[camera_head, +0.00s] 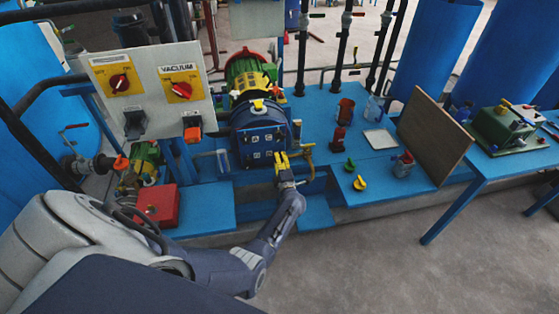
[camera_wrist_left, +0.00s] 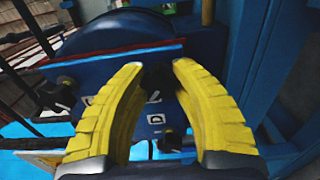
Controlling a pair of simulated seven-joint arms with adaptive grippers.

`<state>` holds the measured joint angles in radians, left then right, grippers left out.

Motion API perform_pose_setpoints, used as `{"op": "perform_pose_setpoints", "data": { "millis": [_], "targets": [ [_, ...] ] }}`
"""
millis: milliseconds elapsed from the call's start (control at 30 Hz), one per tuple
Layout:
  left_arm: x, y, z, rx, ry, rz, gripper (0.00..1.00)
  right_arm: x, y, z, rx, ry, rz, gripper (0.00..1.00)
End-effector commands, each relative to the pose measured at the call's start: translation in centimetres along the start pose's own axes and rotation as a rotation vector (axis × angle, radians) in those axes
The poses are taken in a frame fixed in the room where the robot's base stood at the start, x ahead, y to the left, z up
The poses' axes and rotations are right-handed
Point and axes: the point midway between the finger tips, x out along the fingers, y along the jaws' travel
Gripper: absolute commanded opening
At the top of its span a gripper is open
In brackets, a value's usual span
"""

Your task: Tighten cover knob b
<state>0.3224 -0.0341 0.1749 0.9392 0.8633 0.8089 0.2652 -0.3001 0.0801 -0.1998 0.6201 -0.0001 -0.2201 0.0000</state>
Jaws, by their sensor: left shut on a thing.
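The autoclave is a blue drum (camera_head: 260,118) with a square blue front cover (camera_head: 255,143) carrying small white labels. My left gripper (camera_head: 282,158) is at the lower right of this cover. In the left wrist view its two yellow fingers (camera_wrist_left: 158,68) close in around a dark cover knob (camera_wrist_left: 157,76), mostly hidden between the tips. Other dark knobs show on the cover, one at the left (camera_wrist_left: 63,84) and one lower down (camera_wrist_left: 171,139). I cannot read which label belongs to the held knob. My right gripper is not in view.
A panel with red switches (camera_head: 150,90) stands left of the autoclave, above a red box (camera_head: 158,205). A brass valve (camera_head: 305,150) is close right of my gripper. Green and yellow handles (camera_head: 359,183), a jar (camera_head: 403,165) and an upright brown board (camera_head: 435,135) are further right.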

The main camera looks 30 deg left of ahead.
Motion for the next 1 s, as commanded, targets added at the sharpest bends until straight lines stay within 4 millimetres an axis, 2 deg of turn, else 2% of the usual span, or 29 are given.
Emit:
{"op": "perform_pose_setpoints", "data": {
  "millis": [33,600,1000],
  "targets": [
    [0.14,0.48,0.46,0.042,-0.005,0.006,0.0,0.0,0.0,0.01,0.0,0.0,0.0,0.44],
    [0.07,0.27,0.53,0.573,-0.006,0.005,0.0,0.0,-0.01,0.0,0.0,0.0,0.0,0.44],
    [0.05,0.16,0.52,0.833,-0.007,0.006,0.0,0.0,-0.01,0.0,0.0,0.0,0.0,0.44]
  ]
}}
